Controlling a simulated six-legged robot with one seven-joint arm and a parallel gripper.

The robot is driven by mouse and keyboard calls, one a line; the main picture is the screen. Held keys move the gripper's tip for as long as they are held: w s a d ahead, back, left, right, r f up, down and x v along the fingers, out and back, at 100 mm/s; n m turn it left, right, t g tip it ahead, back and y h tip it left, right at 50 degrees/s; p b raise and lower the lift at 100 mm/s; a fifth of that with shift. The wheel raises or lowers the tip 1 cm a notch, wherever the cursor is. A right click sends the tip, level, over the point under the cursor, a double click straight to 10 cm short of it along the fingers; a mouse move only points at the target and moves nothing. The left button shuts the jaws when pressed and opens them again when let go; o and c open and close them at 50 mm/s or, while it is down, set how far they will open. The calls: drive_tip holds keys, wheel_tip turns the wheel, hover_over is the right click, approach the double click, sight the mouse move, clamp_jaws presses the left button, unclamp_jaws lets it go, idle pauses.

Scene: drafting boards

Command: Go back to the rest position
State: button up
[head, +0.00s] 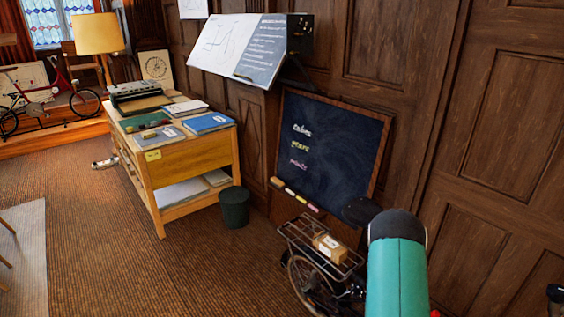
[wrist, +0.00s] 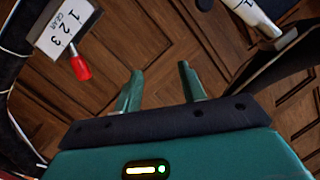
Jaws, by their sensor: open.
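My gripper (wrist: 159,90) shows in the wrist view with its two teal fingers spread apart. Nothing is between them, and dark wood panelling lies behind. In the wrist view a white plate marked "GEAR 1 2 3" (wrist: 66,27) is at the upper left, with a red-tipped lever (wrist: 80,67) beside it. The lever is apart from the fingers. In the head view my teal arm is at the lower right, and the gripper's fingers are not visible there.
A bicycle rear rack (head: 300,238) carrying a small cardboard box (head: 330,247) stands left of my arm. A wooden desk (head: 190,160) and a dark bin (head: 234,207) stand further left. The carpet (head: 120,250) in front is mostly clear.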

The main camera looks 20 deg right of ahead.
drive_tip(key=w+a+r+n+y, duration=0.3)
drive_tip(key=w+a+r+y, duration=0.15)
drive_tip(key=a+r, duration=0.45)
drive_tip(key=w+a+r+n+y, duration=0.25)
drive_tip(key=w+a+r, duration=0.4)
drive_tip(key=r, duration=0.45)
drive_tip(key=s+a+r+n+y, duration=0.2)
drive_tip(key=s+a+r, duration=0.1)
drive_tip(key=a+r, duration=0.3)
drive_tip(key=s+a+r+n+y, duration=0.2)
drive_tip(key=s+a+r+n, duration=0.15)
drive_tip(key=a, duration=0.35)
drive_tip(key=s+a+r+n+g+y, duration=0.1)
drive_tip(key=s+a, duration=0.4)
drive_tip(key=s, duration=0.5)
drive_tip(key=s+a+r+n+g+y, duration=0.1)
drive_tip(key=s+a+r+n+g, duration=0.2)
drive_tip(key=s, duration=0.7)
wheel_tip(320, 180, up, 4)
drive_tip(key=shift+s+a+f+n, duration=0.25)
drive_tip(key=shift+a+n, duration=0.45)
drive_tip(key=shift+a, duration=0.5)
drive_tip(key=shift+c, duration=0.5)
drive_tip(key=shift+d, duration=0.15)
